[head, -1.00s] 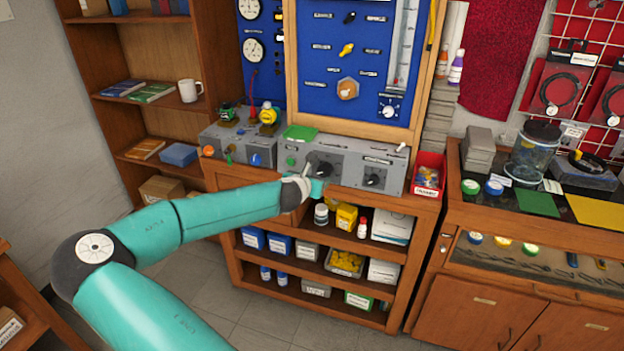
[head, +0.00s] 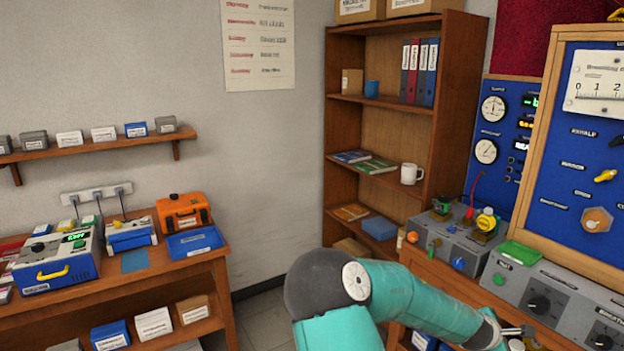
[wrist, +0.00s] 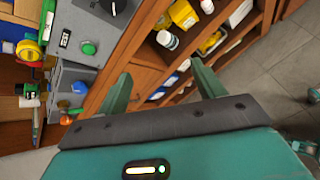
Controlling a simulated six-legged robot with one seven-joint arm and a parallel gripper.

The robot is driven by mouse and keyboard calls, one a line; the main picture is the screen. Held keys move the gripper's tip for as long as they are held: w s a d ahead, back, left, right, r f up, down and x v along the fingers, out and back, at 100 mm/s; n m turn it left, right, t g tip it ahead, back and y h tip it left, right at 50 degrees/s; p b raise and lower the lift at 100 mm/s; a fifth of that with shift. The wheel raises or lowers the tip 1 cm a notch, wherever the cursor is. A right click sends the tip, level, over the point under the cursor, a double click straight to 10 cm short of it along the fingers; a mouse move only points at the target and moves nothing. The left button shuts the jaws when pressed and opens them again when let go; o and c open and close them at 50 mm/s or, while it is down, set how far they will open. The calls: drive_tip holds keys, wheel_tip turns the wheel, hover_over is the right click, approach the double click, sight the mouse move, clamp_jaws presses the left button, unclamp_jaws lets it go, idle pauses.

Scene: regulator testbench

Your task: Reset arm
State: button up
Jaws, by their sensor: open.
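My teal arm (head: 415,292) reaches to the right across the lower part of the head view. My gripper (head: 515,335) is at the front of the grey control boxes, near the lower right, and shows small there. In the wrist view my gripper (wrist: 160,88) has its two green fingers spread wide apart with nothing between them. Beyond the fingers are the wooden bench front and its shelves. The grey regulator box (head: 550,300) with black knobs stands on the bench just beyond the gripper. It also shows tilted at the top of the wrist view (wrist: 88,25).
A bookcase (head: 390,118) with a white mug (head: 411,173) stands in the back corner. A blue panel (head: 590,150) rises behind the bench. A side table (head: 150,275) with instruments and an orange case (head: 183,213) is at the left. Bare floor (wrist: 285,75) shows beside the bench.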

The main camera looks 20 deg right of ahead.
drive_tip(key=w+a+r+m+t+y, duration=0.1)
drive_tip(key=w+a+m+y, duration=0.15)
drive_tip(key=a, duration=0.65)
drive_tip(key=w+a+r+m+t+y, duration=0.15)
drive_tip(key=a+m, duration=0.25)
drive_tip(key=a, duration=0.4)
drive_tip(key=w+a+r+m+y, duration=0.2)
drive_tip(key=w+a+m+y, duration=0.1)
drive_tip(key=a, duration=0.6)
drive_tip(key=s+a+r+m+y, duration=0.1)
drive_tip(key=s+a+r, duration=0.2)
drive_tip(key=a, duration=0.5)
drive_tip(key=s+a+r+t+y, duration=0.1)
drive_tip(key=s+a+r, duration=0.3)
drive_tip(key=a, duration=0.4)
drive_tip(key=s+a+r+m+y, duration=0.1)
drive_tip(key=s+a+r, duration=0.3)
drive_tip(key=a+r, duration=0.2)
drive_tip(key=shift+a+m+y, duration=0.3)
drive_tip(key=shift+a+m, duration=0.05)
drive_tip(key=shift+a, duration=0.75)
drive_tip(key=shift+t, duration=0.25)
drive_tip(key=c, duration=0.7)
drive_tip(key=shift+d, duration=0.2)
